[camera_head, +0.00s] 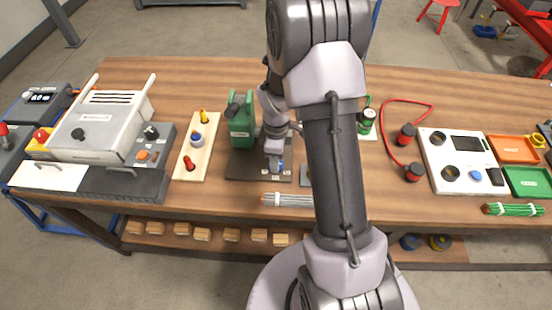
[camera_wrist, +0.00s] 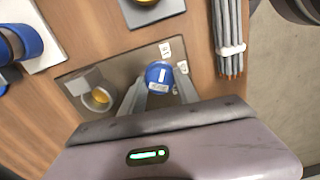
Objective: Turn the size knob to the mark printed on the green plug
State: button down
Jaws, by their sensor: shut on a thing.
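The blue size knob (camera_wrist: 159,73) has a white pointer line and a small pale label on its side. It sits on a dark base plate (camera_head: 245,168) in front of a green press-like machine (camera_head: 241,128). My gripper (camera_wrist: 160,88) is shut on the knob, one finger on each side. Small white printed marks (camera_wrist: 166,49) stand on the plate around the knob; I cannot read them surely. In the head view the knob (camera_head: 277,168) is partly hidden by my gripper. A green cylinder (camera_head: 366,125) with a pale label, possibly the green plug, stands right of my arm; its print is unreadable.
A bundle of grey rods (camera_head: 287,200) lies near the front edge. A wooden board (camera_head: 196,150) with coloured pegs stands left. Right are a red cable (camera_head: 384,137), a white panel (camera_head: 450,150) and orange and green trays. The table's back strip is clear.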

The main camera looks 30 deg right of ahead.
jog(key=m, duration=0.6)
jog(key=m+b, duration=0.1)
jog(key=m, duration=0.5)
jog(key=shift+d, duration=0.1)
jog(key=m+b, duration=0.1)
jog(key=m, duration=0.5)
jog(key=shift+m, duration=0.3)
jog(key=m+b, duration=0.1)
jog(key=m, duration=0.4)
jog(key=shift+t, duration=0.3)
jog(key=c, duration=0.9)
grip_release()
